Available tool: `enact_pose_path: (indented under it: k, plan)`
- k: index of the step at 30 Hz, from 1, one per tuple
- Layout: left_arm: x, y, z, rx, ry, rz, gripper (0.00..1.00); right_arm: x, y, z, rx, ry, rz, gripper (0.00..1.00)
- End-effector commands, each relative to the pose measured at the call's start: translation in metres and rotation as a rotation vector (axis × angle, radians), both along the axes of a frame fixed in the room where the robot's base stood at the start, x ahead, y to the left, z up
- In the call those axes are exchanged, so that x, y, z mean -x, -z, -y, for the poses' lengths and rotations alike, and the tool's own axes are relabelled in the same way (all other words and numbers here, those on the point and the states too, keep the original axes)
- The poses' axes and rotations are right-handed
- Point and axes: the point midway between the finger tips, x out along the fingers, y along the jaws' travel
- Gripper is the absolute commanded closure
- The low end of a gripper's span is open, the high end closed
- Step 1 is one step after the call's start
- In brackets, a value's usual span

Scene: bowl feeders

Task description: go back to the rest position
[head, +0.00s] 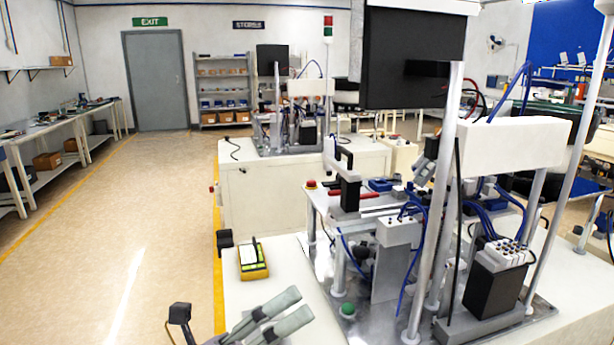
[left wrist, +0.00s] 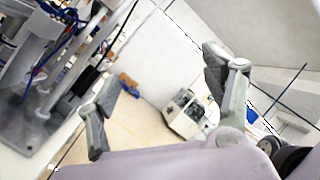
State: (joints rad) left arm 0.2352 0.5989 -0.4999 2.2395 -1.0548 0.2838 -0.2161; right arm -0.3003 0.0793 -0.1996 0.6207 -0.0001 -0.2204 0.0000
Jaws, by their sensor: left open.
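My left gripper (head: 268,318) is at the bottom of the head view, in front of the near white bench. Its two grey-green fingers point up and to the right. In the left wrist view the gripper (left wrist: 165,105) shows its fingers spread wide with nothing between them. It appears clear of the bench and of the machine beside it. I cannot make out my right gripper in either view.
A yellow handheld device (head: 253,260) lies on the near bench. A machine with posts, blue hoses and a black box (head: 493,285) fills the right side. A dark monitor (head: 413,55) stands above it. Open floor (head: 140,220) lies to the left.

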Motion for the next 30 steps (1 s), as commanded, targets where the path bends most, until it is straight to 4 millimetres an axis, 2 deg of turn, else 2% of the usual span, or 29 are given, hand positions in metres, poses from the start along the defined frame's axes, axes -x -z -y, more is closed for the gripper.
enact_pose_path:
  k: [2,5,8,9,11,12,14,15,18,21,24,30]
  plan:
    - [-0.023,-0.005,-0.03,0.227,-0.122,-0.192,0.26,0.0,0.0,0.0,0.0,0.0,0.0,0.6]
    - [-0.051,0.013,-0.078,0.483,-0.288,-0.449,0.26,0.0,0.0,0.0,0.0,0.0,0.0,0.6]
    - [-0.067,0.061,-0.125,0.707,-0.467,-0.727,0.26,0.0,0.0,0.0,0.0,0.0,0.0,0.6]
    - [-0.067,0.086,-0.143,0.787,-0.543,-0.842,0.26,0.0,0.0,0.0,0.0,0.0,0.0,0.6]
    - [-0.062,0.127,-0.165,0.893,-0.651,-1.012,0.26,0.0,0.0,0.0,0.0,0.0,0.0,0.6]
    - [-0.054,0.155,-0.176,0.95,-0.722,-1.12,0.26,0.0,0.0,0.0,0.0,0.0,0.0,0.6]
    - [-0.036,0.195,-0.189,1.027,-0.824,-1.28,0.26,0.0,0.0,0.0,0.0,0.0,0.0,0.6]
    - [-0.022,0.22,-0.195,1.069,-0.892,-1.381,0.26,0.0,0.0,0.0,0.0,0.0,0.0,0.6]
    - [0.019,0.271,-0.202,1.144,-1.036,-1.602,0.26,0.0,0.0,0.0,0.0,0.0,0.0,0.6]
    - [0.058,0.307,-0.202,1.183,-1.152,-1.78,0.26,0.0,0.0,0.0,0.0,0.0,0.0,0.6]
    - [0.096,0.331,-0.199,1.203,-1.25,-1.93,0.26,0.0,0.0,0.0,0.0,0.0,0.0,0.6]
    - [0.168,0.361,-0.188,1.204,-1.423,-2.196,0.26,0.0,0.0,0.0,0.0,-0.001,0.0,0.6]
